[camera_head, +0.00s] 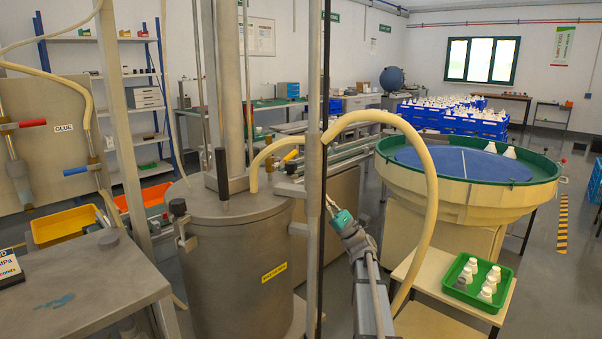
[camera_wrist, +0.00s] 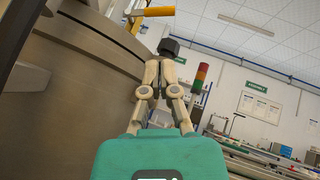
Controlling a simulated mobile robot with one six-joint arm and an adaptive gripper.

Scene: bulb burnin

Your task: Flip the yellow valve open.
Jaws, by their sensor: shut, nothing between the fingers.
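The yellow valve handle (camera_head: 290,155) shows in the head view at the top right of the big metal tank (camera_head: 232,270), beside the pale hose. In the wrist view, a yellow bar with a bent end (camera_wrist: 156,12) at the top centre looks like the same handle. My gripper (camera_head: 331,203) is in front of the tank's right side, below and to the right of the handle. In the wrist view, my gripper (camera_wrist: 159,66) has its fingertips together and empty, apart from the handle. A dark knob (camera_wrist: 168,47) shows just beyond the fingertips.
A metal post (camera_head: 314,120) stands between the handle and my gripper in the head view. A pale hose (camera_head: 432,190) arches over my arm. A green-rimmed bowl feeder (camera_head: 468,190) and a green tray (camera_head: 455,284) with white bulb-like pieces are on the right.

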